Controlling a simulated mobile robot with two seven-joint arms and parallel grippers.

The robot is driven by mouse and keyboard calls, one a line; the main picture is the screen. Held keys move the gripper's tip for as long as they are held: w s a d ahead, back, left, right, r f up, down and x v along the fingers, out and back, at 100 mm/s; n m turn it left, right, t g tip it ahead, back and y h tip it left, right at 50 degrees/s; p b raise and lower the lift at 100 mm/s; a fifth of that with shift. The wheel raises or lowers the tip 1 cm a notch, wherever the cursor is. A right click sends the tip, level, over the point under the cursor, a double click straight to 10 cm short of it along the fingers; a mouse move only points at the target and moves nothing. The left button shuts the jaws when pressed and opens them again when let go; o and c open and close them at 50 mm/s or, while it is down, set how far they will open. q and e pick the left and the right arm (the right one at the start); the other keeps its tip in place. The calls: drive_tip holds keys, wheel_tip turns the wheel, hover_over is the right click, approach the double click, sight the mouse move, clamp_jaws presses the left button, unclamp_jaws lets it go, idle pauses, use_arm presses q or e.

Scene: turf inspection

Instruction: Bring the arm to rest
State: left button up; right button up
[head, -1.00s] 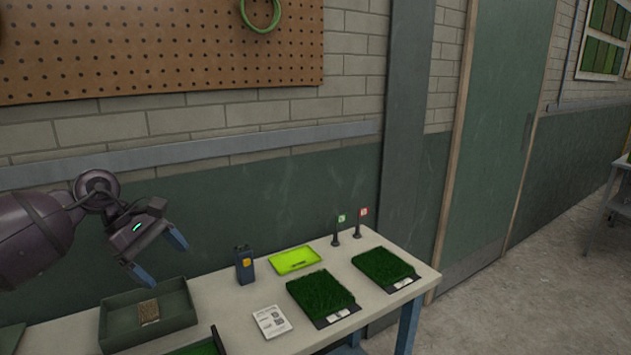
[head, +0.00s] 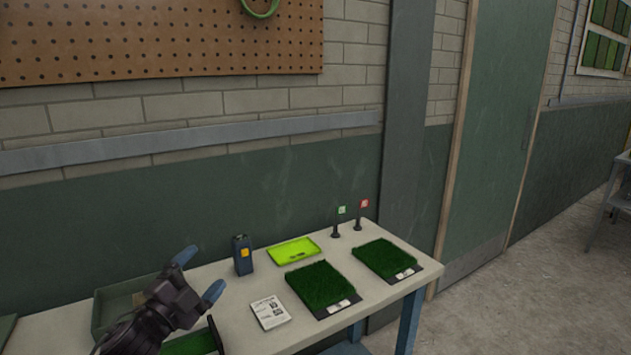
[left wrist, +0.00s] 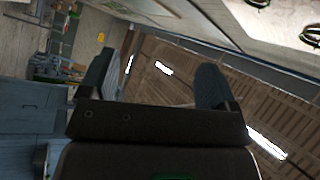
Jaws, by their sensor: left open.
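My left gripper (head: 202,276) is at the lower left of the head view, in front of the table's left part. Its two blue fingers are spread apart with nothing between them, pointing up and to the right. It covers part of the green open box (head: 113,306). In the left wrist view the two fingers (left wrist: 155,85) stand apart, with the room's ceiling and wall behind them. My right gripper is not in view.
The table (head: 225,330) holds a dark radio-like device (head: 243,256), a lime tray (head: 293,252), two turf samples (head: 320,286) (head: 384,259), a printed card (head: 269,313), and two small flags (head: 338,222) (head: 361,215). Open floor (head: 510,310) lies to the right.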

use_arm(q)
drive_tip(key=s+a+f+n+g+y+b, duration=0.1)
drive_tip(key=s+a+f+n+g+y, duration=0.1)
drive_tip(key=s+f+n, duration=0.3)
drive_tip(key=s+a+f+n+g+y+b, duration=0.2)
drive_tip(key=s+f+n, duration=0.4)
drive_tip(key=s+f, duration=0.8)
drive_tip(key=s+a+f+n+g+y+b, duration=0.1)
drive_tip(key=s+f+n+y, duration=0.4)
drive_tip(key=s+f, duration=0.5)
wheel_tip(320, 180, down, 9)
drive_tip(key=n+g+b, duration=0.1)
drive_tip(key=g, duration=0.1)
drive_tip(key=shift+a+r+g, duration=0.15)
drive_tip(key=shift+a+g, duration=0.15)
drive_tip(key=shift+a, duration=0.1)
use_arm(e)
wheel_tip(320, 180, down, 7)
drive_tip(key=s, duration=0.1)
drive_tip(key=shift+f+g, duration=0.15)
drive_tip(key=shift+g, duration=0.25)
